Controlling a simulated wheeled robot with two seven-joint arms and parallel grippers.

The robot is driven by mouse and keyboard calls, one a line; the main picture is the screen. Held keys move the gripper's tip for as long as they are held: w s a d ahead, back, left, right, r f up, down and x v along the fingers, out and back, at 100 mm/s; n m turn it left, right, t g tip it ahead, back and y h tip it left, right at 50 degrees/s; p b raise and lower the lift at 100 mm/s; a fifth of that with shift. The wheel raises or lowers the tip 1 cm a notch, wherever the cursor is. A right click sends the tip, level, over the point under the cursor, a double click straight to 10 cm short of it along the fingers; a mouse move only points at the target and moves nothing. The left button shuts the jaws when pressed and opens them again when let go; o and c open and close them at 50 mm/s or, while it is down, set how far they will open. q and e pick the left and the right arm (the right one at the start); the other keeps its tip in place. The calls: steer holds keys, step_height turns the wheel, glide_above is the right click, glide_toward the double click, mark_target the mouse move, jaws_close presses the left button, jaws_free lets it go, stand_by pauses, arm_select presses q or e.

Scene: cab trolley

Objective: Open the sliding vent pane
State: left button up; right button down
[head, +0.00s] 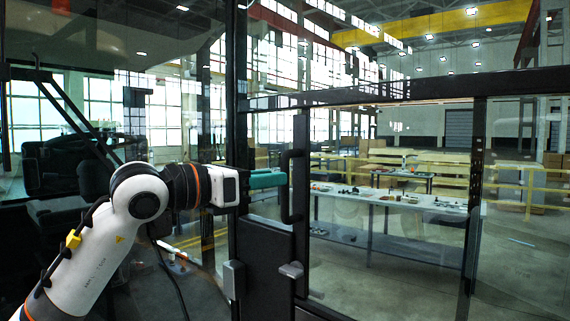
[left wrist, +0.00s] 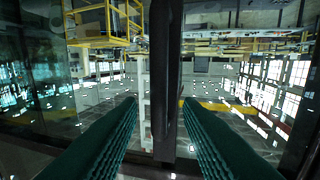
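The sliding vent pane (head: 390,225) is a clear glass panel in a black frame, right of centre in the head view. A black upright pull handle (head: 287,190) stands on its left frame bar. My left gripper (head: 276,179) comes in from the left, with its teal fingertips close to the handle. In the left wrist view the gripper (left wrist: 161,104) is open. A dark upright bar (left wrist: 167,70), which looks like the handle, shows between the two ribbed fingers, with gaps on both sides. I cannot tell whether the fingertips reach around it. My right gripper is not in view.
A black top rail (head: 400,90) runs above the pane, and a black post (head: 238,110) stands left of it. Grey latch-like blocks (head: 234,279) sit below the handle. Behind the glass are a table (head: 385,197) and yellow railings (head: 520,185).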

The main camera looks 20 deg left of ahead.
mark_target(285, 212)
arm_select(q)
steer(key=shift+p+x, duration=0.7)
steer(key=shift+x, duration=1.5)
steer(key=shift+s, duration=0.1)
steer(key=shift+c, duration=0.3)
jaws_close()
